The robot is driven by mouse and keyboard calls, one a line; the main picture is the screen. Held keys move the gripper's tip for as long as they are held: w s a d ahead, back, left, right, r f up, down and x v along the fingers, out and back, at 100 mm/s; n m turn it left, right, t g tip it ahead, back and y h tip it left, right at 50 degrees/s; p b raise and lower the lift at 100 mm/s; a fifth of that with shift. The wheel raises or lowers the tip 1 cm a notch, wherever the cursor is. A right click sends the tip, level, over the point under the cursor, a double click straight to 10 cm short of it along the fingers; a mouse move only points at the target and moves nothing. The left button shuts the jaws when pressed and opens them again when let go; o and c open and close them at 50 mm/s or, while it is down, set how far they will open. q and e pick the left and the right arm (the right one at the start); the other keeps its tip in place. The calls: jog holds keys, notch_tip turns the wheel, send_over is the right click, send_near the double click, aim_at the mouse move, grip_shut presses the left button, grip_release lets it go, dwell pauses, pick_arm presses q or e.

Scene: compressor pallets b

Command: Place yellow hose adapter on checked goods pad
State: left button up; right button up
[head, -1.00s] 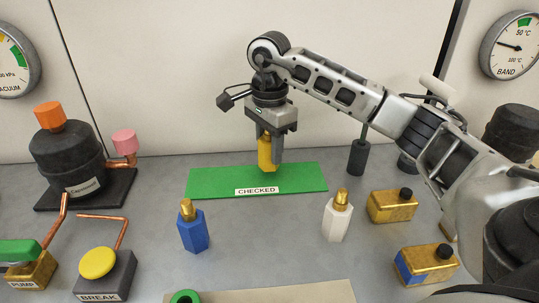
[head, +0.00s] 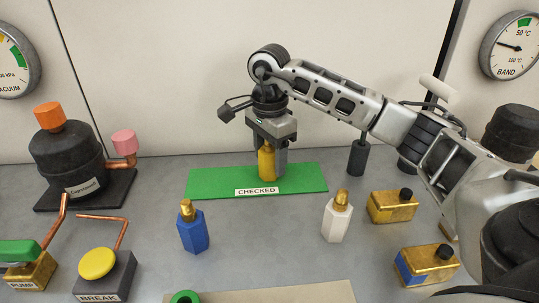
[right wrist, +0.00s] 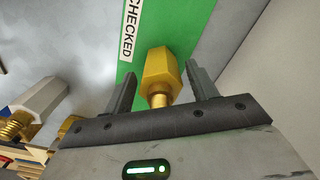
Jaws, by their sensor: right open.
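The yellow hose adapter (head: 266,163) stands upright on the green checked goods pad (head: 215,181), behind the CHECKED label, as far as I can tell touching the pad. My right gripper (head: 273,166) is above it, pointing down, with open fingers on both sides of the adapter. In the right wrist view the adapter (right wrist: 161,75) is between the two fingers (right wrist: 160,72), with gaps at its sides. The pad (right wrist: 185,25) shows beneath it. My left gripper is not in view.
A blue adapter (head: 193,232) and a white adapter (head: 337,220) stand in front of the pad. Two brass boxes (head: 392,207) (head: 427,264) are at the right. A black compressor (head: 68,160) and the BREAK button (head: 97,264) are at the left. The pad's left part is clear.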

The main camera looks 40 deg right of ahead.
notch_tip(320, 180, up, 12)
jog(key=shift+f+p, duration=0.1)
jog(key=shift+p, duration=1.05)
